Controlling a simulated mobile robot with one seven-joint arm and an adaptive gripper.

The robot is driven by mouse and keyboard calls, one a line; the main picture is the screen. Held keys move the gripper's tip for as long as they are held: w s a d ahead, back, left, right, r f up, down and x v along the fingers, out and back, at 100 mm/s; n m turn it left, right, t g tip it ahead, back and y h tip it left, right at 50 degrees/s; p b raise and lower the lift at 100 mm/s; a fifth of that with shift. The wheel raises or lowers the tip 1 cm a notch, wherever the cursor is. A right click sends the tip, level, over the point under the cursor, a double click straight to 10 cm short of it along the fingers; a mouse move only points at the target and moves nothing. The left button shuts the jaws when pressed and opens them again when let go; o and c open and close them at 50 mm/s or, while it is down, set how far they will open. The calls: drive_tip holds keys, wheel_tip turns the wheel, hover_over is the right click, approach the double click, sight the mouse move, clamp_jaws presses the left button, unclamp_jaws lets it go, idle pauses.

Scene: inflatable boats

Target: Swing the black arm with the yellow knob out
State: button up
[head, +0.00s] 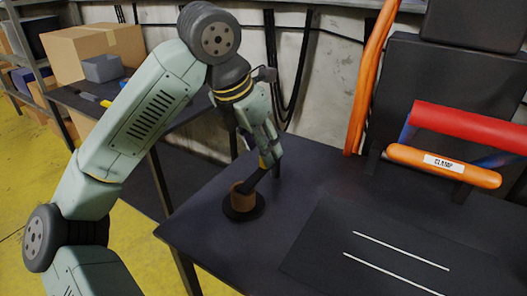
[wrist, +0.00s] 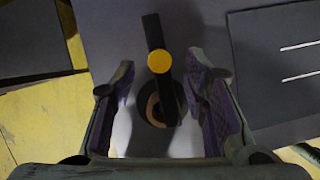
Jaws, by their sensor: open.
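The black arm (wrist: 154,32) is a flat bar on a round brown pivot (head: 241,198) with a black disc base, standing on the dark table. In the wrist view it runs from the pivot up the picture, with the yellow knob (wrist: 159,60) on top partway along. In the head view the bar (head: 254,181) slants up to the right from the pivot, and my gripper (head: 268,152) hides much of the knob. My gripper is open in the wrist view (wrist: 160,66), a finger on each side of the knob, with gaps visible. The pivot is partly hidden under the bar.
A dark panel with two white lines (head: 395,262) lies right of the pivot. An orange bar labelled CLAMP (head: 442,166) and a red roll (head: 470,127) are at the back right. A side table (head: 160,130) with a grey bin stands left, behind my arm.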

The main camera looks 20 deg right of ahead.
sight(261, 167)
drive_tip(key=shift+x, duration=1.5)
clamp_jaws()
